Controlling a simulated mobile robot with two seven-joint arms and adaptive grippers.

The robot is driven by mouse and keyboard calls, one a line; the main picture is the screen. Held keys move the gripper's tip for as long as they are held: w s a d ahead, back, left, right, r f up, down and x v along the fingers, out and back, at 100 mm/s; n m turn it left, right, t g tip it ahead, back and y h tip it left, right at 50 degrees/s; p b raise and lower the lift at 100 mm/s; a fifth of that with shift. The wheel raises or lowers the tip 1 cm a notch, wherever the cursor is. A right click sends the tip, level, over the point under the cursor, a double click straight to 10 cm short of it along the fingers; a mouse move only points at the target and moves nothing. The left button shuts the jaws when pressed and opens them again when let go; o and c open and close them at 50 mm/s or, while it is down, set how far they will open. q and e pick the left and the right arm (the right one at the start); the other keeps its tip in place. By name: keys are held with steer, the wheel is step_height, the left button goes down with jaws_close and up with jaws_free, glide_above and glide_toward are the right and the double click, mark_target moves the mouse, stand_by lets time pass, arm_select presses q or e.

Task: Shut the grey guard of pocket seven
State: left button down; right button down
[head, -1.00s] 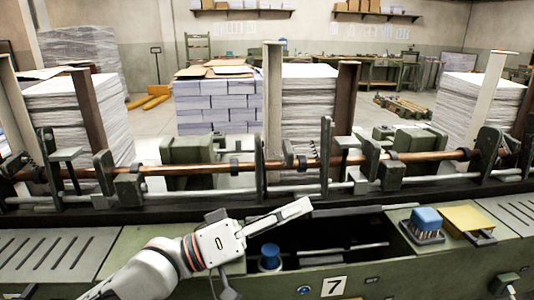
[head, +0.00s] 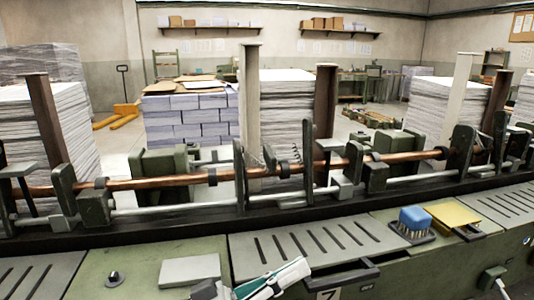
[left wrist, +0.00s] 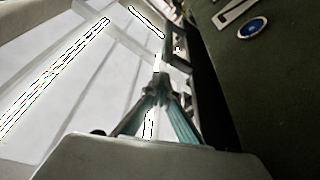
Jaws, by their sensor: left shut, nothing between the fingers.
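The grey slotted guard (head: 345,238) of pocket seven lies down over the pocket in the head view and looks level with the bench top. Its dark handle (head: 362,277) is at the front edge, above the plate marked 7 (head: 328,295). My left gripper (head: 304,267) is shut and empty at the guard's front left edge; whether it touches the guard is unclear. Its teal fingers (left wrist: 159,85) are together in the left wrist view. The pocket's inside is hidden. My right gripper is out of view.
A blue brush (head: 414,219) and a yellow pad (head: 453,214) are right of the guard. A copper rod (head: 150,182) runs behind the bench on upright brackets.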

arm_select(q)
steer(key=shift+f, duration=0.1)
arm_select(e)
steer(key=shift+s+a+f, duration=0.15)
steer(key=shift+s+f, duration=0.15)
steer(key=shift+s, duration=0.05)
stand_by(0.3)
arm_select(q)
steer(key=v, duration=1.2)
